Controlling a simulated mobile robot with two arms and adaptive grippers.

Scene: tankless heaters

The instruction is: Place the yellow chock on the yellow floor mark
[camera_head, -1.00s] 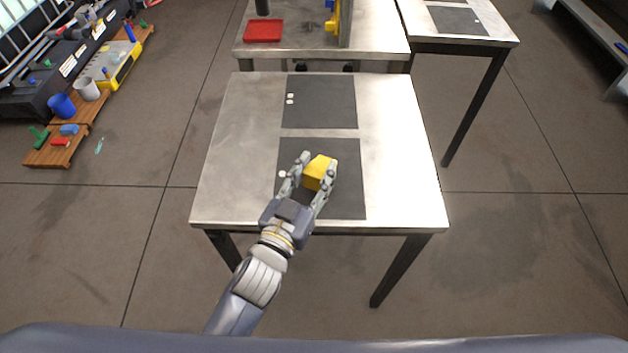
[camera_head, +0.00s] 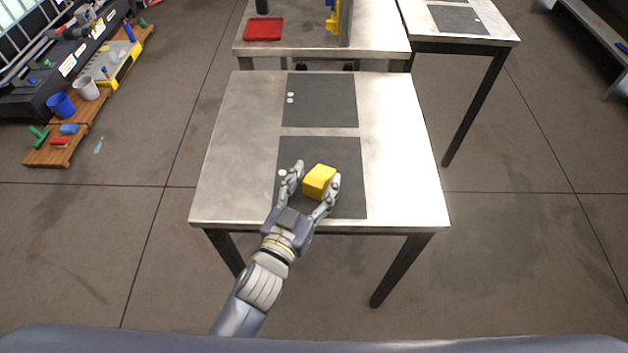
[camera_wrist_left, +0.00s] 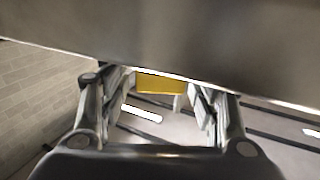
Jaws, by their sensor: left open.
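The yellow chock (camera_head: 319,181) is a small block over the near dark mat (camera_head: 347,203) on the metal table. I cannot tell whether it rests flat on the mat. My left gripper (camera_head: 317,172) is open, with one finger on each side of the chock. In the left wrist view a strip of the chock (camera_wrist_left: 161,84) shows between the open fingers (camera_wrist_left: 163,93). A grey surface hides its upper part there. No yellow floor mark can be made out. My right gripper is out of view.
The metal table (camera_head: 400,160) has a second dark mat (camera_head: 325,102) farther back. Behind it stands another table with a red tray (camera_head: 263,29). Wooden pallets with cups (camera_head: 61,105) are at the left. Floor is free on both sides of the near table.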

